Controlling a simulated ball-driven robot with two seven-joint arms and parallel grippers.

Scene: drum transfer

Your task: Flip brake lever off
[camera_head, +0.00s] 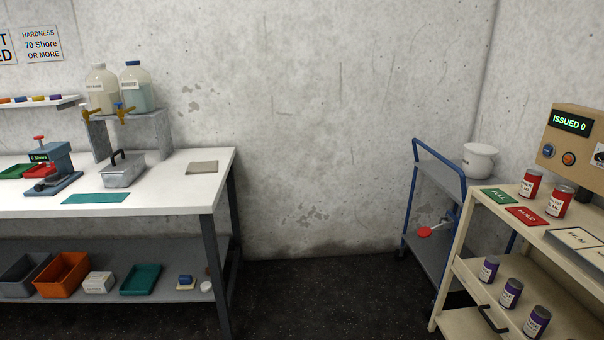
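A blue-framed cart (412,190) stands by the back wall, right of centre. A white pot (479,160) stands at the cart's top right. Neither of my grippers is in view.
A cream shelf unit (455,272) with red and purple cans stands at the right, partly hiding the cart. A white workbench (160,202) with bottles, a tray and bins fills the left. Dark floor (320,300) lies clear between them.

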